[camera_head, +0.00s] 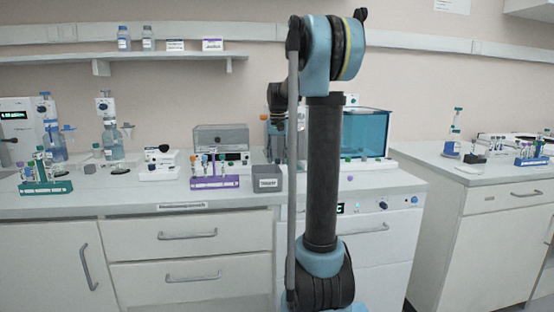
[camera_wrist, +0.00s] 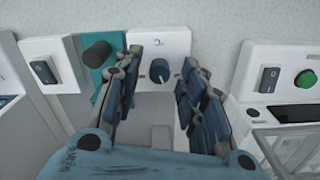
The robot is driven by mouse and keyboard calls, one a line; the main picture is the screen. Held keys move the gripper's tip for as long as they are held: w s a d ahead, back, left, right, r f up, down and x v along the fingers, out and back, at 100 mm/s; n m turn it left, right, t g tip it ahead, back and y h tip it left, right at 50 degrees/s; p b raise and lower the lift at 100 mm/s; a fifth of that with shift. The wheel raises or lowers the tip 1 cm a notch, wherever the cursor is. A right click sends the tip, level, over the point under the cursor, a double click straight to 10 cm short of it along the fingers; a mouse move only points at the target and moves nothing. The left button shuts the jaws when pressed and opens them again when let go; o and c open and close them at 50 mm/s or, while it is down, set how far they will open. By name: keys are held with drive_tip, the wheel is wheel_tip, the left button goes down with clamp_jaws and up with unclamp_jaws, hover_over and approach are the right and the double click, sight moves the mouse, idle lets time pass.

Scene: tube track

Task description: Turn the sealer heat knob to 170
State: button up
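In the wrist view a round dark blue knob (camera_wrist: 159,70) with a pale pointer mark sits on a white panel (camera_wrist: 143,39). I take it for the sealer heat knob; its scale numbers are too small to read. My gripper (camera_wrist: 163,62) is open, with one finger on each side of the knob. The knob shows in the gap between the fingertips, and I cannot tell whether either finger touches it. In the head view my arm hides the sealer's front, and my gripper cannot be made out there.
A black cylindrical knob (camera_wrist: 97,54) on a teal part and a rocker switch (camera_wrist: 44,72) lie left of the fingers. A device with a green button (camera_wrist: 306,79) stands right. On the bench are a purple tube rack (camera_head: 215,182), a grey bin (camera_head: 267,179) and a blue-walled tank (camera_head: 366,133).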

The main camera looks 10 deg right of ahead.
drive_tip(key=shift+r, duration=0.1)
wheel_tip(320, 180, up, 12)
idle(0.7)
wheel_tip(320, 180, up, 5)
drive_tip(key=n, duration=1.6)
wheel_tip(320, 180, down, 17)
drive_tip(key=shift+s+f, duration=0.1)
drive_tip(key=shift+f, duration=0.1)
